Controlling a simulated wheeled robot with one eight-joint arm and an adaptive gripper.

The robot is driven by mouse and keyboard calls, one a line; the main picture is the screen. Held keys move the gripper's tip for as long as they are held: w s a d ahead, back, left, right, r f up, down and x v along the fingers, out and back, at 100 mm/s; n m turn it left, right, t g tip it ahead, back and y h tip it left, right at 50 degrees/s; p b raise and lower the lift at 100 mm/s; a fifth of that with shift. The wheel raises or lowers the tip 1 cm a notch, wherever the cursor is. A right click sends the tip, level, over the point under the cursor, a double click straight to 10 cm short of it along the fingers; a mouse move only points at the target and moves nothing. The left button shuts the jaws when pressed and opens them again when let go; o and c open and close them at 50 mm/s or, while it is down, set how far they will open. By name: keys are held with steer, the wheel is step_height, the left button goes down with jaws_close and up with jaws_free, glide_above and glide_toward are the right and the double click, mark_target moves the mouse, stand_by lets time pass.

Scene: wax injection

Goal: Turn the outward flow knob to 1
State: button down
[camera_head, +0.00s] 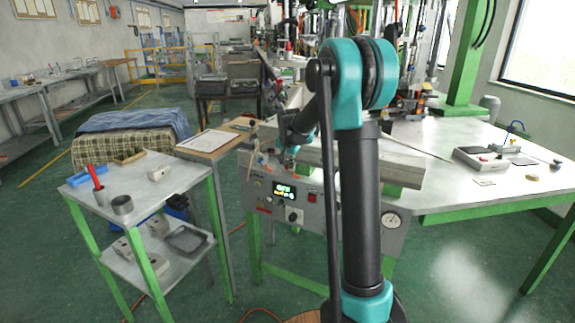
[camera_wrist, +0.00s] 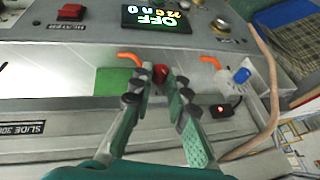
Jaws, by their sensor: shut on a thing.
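In the wrist view my gripper (camera_wrist: 160,82) has its two fingers closed around a small red knob (camera_wrist: 160,72); only its top shows between the fingertips. I cannot read a number or its setting. I take it for the flow knob, but no label on it is legible. In the head view my gripper (camera_head: 289,160) is small, at the top front edge of the grey machine (camera_head: 262,215), and the red knob cannot be made out there. A blue knob (camera_wrist: 242,75) sits to the right of the fingers, apart from them.
Orange fittings (camera_wrist: 130,56) flank the fingers. The panel has a lit display (camera_wrist: 162,16), a red switch (camera_wrist: 71,12) and a black dial (camera_head: 294,214). A tan hose (camera_wrist: 268,75) curves at the right. A cart (camera_head: 140,195) stands left; a white-topped table (camera_head: 480,190) stands right.

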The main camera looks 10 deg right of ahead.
steer(key=shift+w+a+n+g+h, duration=0.25)
steer(key=shift+g+h, duration=0.4)
steer(key=shift+h, duration=0.25)
steer(key=shift+w+a+n+g+h, duration=0.1)
steer(key=shift+a+n+g+h, duration=0.15)
steer(key=shift+g+h, duration=0.55)
steer(key=shift+h, duration=0.3)
steer(key=c, duration=1.5)
jaws_free()
steer(key=shift+o, duration=0.2)
steer(key=shift+r, duration=0.1)
steer(key=v, duration=1.2)
steer(key=shift+s+d, duration=0.1)
steer(key=shift+s, duration=0.05)
